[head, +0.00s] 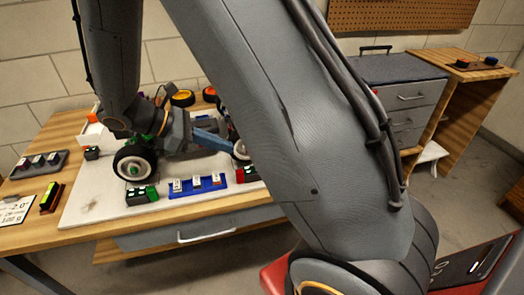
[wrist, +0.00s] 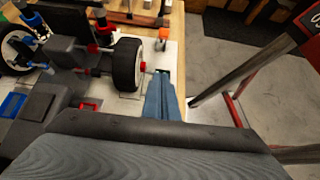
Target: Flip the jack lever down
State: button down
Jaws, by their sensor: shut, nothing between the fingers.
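The racecar stands on a white board on the table. Its front wheel (head: 134,168) shows in the head view, and a white-rimmed tyre (wrist: 127,65) is in the wrist view. My gripper (head: 214,141) reaches over the car in the head view. In the wrist view my blue fingers (wrist: 161,92) are shut together and empty, with their tips just right of that tyre. A small orange part (wrist: 163,37) lies beyond the tips. I cannot make out the jack lever for certain; my arm hides much of the car in the head view.
A blue rack (head: 199,184) with several white pieces sits at the board's front edge. A dark block with green (head: 141,195) is beside it. Grey and red bars (wrist: 238,72) stand right of my fingers over the floor. A grey drawer cabinet (head: 400,90) is at the back.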

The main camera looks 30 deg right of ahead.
jog(key=p+x, duration=0.1)
jog(key=x, duration=0.9)
jog(key=shift+s+d, duration=0.2)
jog(key=shift+s+d+r+p, duration=0.25)
jog(key=shift+d+r+p, duration=0.35)
jog(key=shift+d+r, duration=0.3)
jog(key=shift+s+d+r, duration=0.1)
jog(key=shift+d+r, duration=0.3)
jog(key=shift+r, duration=0.05)
